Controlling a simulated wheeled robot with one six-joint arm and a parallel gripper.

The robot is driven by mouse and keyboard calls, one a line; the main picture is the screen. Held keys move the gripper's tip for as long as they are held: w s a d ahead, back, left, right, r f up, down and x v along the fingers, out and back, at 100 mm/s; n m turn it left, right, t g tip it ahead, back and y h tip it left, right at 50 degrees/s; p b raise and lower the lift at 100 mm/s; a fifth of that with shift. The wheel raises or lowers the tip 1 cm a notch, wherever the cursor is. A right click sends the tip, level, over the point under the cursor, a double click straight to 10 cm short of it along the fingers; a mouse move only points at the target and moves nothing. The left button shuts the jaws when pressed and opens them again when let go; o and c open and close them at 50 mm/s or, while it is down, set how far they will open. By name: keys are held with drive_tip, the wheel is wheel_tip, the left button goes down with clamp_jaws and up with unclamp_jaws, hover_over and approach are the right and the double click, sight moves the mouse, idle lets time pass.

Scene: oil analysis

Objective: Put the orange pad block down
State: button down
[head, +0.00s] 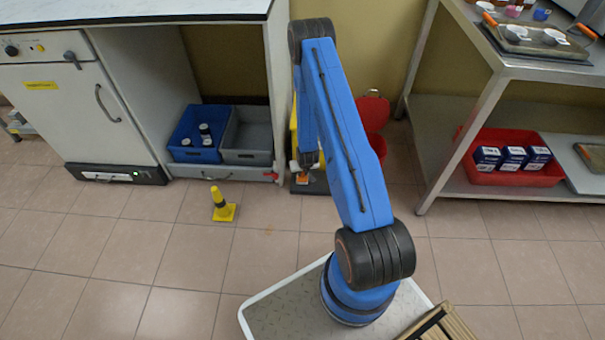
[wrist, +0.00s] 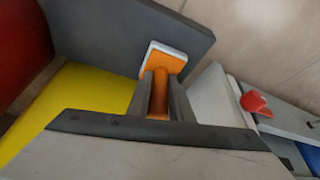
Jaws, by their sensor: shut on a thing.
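The orange pad block (wrist: 166,60) has an orange top, a white edge and an orange round grip. My gripper (wrist: 160,88) is shut on that grip, one grey finger on each side. In the head view the orange pad block (head: 302,177) shows small below my gripper (head: 307,163), partly behind my blue arm. A dark grey slab (wrist: 110,35) lies by the block in the wrist view, and it also shows on the floor in the head view (head: 316,187). I cannot tell whether the block touches the slab.
A yellow object (head: 294,125) and a red bin (head: 374,115) stand close behind. Left is a low grey tray with a red knob (wrist: 254,102), below blue (head: 188,145) and grey crates (head: 247,155). A small yellow post (head: 222,206) stands on otherwise clear floor. A metal shelf (head: 440,180) is right.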

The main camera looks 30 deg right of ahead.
drive_tip(key=shift+f, duration=0.1)
drive_tip(key=c, duration=1.6)
unclamp_jaws()
